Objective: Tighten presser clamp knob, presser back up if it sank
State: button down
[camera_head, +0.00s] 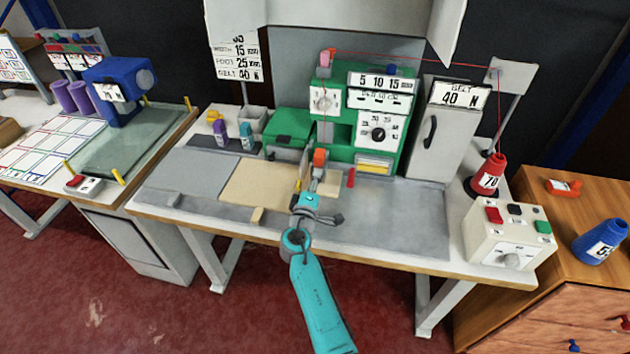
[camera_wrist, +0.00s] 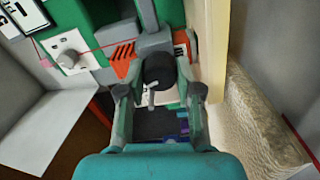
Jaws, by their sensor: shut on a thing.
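The presser clamp knob is a dark round knob (camera_wrist: 158,68) between my fingers in the wrist view, beside a grey upright bar (camera_wrist: 149,18). My gripper (camera_wrist: 154,80) is shut on it. A short pale pin (camera_wrist: 151,98) sticks out below the knob. In the head view my gripper (camera_head: 316,177) is at the front of the green binding machine (camera_head: 334,118), just below an orange part (camera_head: 320,156). It hides the knob there. The presser's foot and its height above the bed cannot be made out.
A beige rug (camera_head: 258,186) lies left of my gripper on the grey table (camera_head: 400,215). A small red post (camera_head: 351,177) stands close on the right. A control box (camera_head: 508,236) and a red thread cone (camera_head: 487,177) stand at the right end. The front right tabletop is clear.

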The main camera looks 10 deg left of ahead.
jog(key=shift+d+m, duration=0.1)
jog(key=shift+m, duration=1.6)
jog(key=c, duration=0.8)
grip_release()
jog(key=shift+s, duration=0.1)
jog(key=s, duration=1.1)
jog(key=shift+s+a, duration=0.25)
jog(key=shift+s, duration=0.15)
